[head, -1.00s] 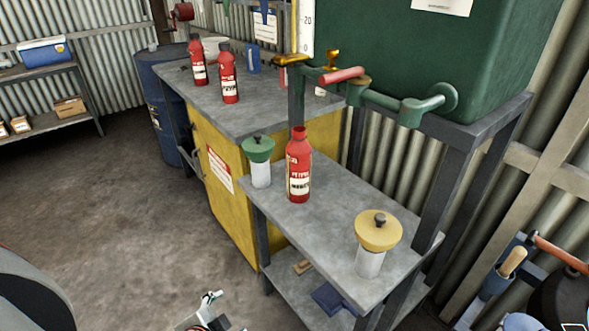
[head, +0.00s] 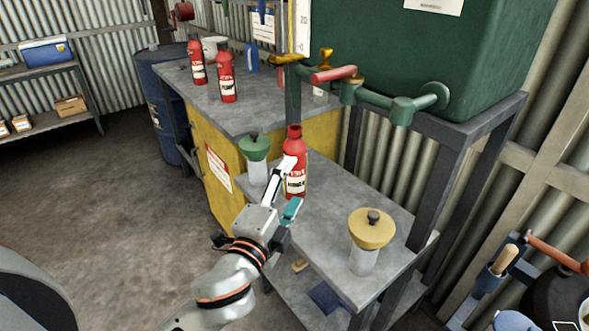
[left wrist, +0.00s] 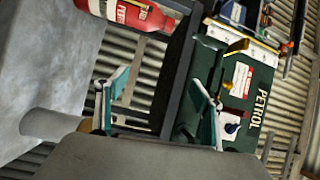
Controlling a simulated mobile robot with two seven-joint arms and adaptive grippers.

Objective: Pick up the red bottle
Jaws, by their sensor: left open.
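A red bottle (head: 295,146) with a pale label stands upright on the low grey bench (head: 325,218), below the green tap pipe. Two more red bottles, one further back (head: 197,63) and one nearer (head: 228,78), stand on the higher yellow cabinet. My left gripper (head: 290,186) is open and empty, with its fingers in front of the bench bottle and overlapping its lower part in the head view. Whether they touch it I cannot tell. In the left wrist view a red bottle (left wrist: 128,12) shows at the top left, outside the open fingers. My right gripper is not in view.
A green-topped jar (head: 255,158) stands close left of the bench bottle. A yellow-topped jar (head: 371,238) stands at the bench's near right. The green tank (head: 460,60) with its pipe and red tap handle (head: 334,74) overhangs behind. Floor at left is clear.

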